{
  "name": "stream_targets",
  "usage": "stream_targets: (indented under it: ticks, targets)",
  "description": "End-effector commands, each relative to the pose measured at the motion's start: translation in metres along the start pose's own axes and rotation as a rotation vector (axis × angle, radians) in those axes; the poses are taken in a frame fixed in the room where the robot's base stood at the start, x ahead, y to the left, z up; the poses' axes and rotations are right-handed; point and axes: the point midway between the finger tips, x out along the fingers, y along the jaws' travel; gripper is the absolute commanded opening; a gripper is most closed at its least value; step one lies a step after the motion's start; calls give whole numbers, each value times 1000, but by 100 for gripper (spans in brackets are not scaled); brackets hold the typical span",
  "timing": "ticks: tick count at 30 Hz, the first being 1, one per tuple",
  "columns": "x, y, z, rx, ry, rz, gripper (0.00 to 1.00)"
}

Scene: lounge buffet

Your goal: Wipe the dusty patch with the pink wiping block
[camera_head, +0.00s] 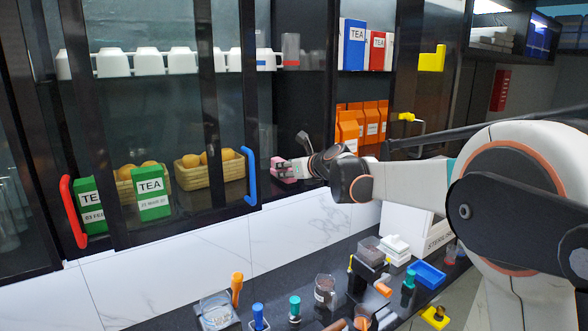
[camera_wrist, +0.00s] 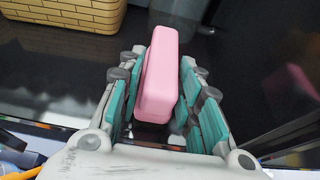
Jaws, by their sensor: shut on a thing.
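The pink wiping block (camera_wrist: 158,80) sits upright between the teal pads of my gripper (camera_wrist: 158,100) in the wrist view. My gripper is shut on it. In the head view the pink block (camera_head: 284,175) shows at the tip of my gripper (camera_head: 292,168), at the cabinet's shelf level, right of the blue handle. I cannot make out the dusty patch in either view. Whether the block touches a surface is unclear.
A blue door handle (camera_head: 250,177) and a woven basket (camera_head: 209,173) are left of my gripper. Orange cartons (camera_head: 360,125) stand to its right. A dim pink shape (camera_wrist: 292,90), perhaps a reflection, shows in the wrist view. The counter below holds several small items.

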Motion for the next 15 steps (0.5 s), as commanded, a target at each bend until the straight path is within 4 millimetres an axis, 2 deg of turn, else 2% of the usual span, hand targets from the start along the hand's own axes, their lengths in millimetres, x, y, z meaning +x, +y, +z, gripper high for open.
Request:
stream_targets:
  ticks: [8, 15]
  targets:
    - [0, 10, 0, -1, 2, 2, 0]
    - [-1, 26, 1, 0, 1, 2, 0]
